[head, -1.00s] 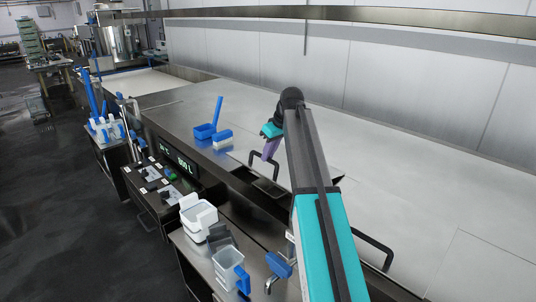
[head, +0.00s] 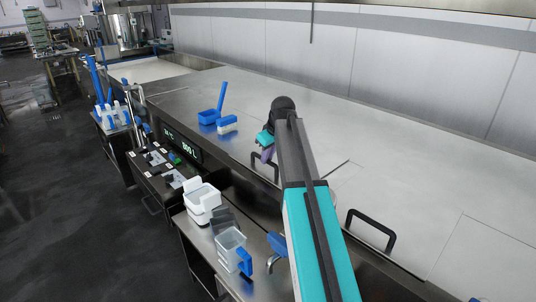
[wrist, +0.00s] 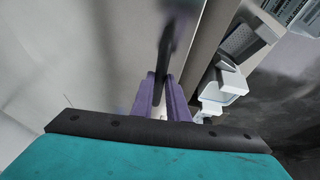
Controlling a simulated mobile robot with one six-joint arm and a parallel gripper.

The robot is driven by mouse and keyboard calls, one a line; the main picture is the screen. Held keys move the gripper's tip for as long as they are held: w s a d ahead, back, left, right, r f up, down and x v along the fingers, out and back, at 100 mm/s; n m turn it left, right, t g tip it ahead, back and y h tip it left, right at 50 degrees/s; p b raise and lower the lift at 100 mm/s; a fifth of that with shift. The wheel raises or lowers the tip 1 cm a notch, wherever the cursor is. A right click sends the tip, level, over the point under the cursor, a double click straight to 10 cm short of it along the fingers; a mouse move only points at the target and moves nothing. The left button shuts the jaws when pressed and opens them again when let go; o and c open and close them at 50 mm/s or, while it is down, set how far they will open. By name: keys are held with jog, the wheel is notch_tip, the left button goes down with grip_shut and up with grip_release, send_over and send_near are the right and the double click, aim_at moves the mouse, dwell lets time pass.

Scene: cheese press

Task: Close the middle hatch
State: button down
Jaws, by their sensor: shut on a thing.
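The middle hatch (head: 328,155) is a steel panel in the long worktop. It lies flat or nearly flat with the surface, though my arm covers much of it. Its black bar handle (head: 252,160) stands at the front edge. My gripper (head: 267,154), with purple fingers, is at this handle. In the wrist view the fingers of my gripper (wrist: 162,88) are shut around the dark handle (wrist: 166,50). I cannot tell whether a small gap is left at the hatch edge.
Another hatch handle (head: 371,230) stands to the right. A blue brush and tray (head: 209,117) lie on the worktop at left. White tubs (head: 202,198) and a clear container (head: 230,245) stand on the lower shelf. A control panel (head: 157,160) faces the aisle.

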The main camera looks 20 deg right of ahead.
jog(key=shift+s+a+f, duration=0.2)
jog(key=shift+a+f, duration=0.2)
jog(key=c, duration=1.7)
grip_release()
jog(key=shift+w, duration=0.1)
jog(key=shift+c, duration=0.2)
jog(key=shift+d+r, duration=0.1)
jog(key=shift+r, duration=0.1)
jog(key=shift+d+r, duration=0.1)
jog(key=shift+r, duration=0.25)
jog(key=b+v, duration=0.1)
jog(key=v, duration=1.2)
jog(key=shift+b, duration=0.3)
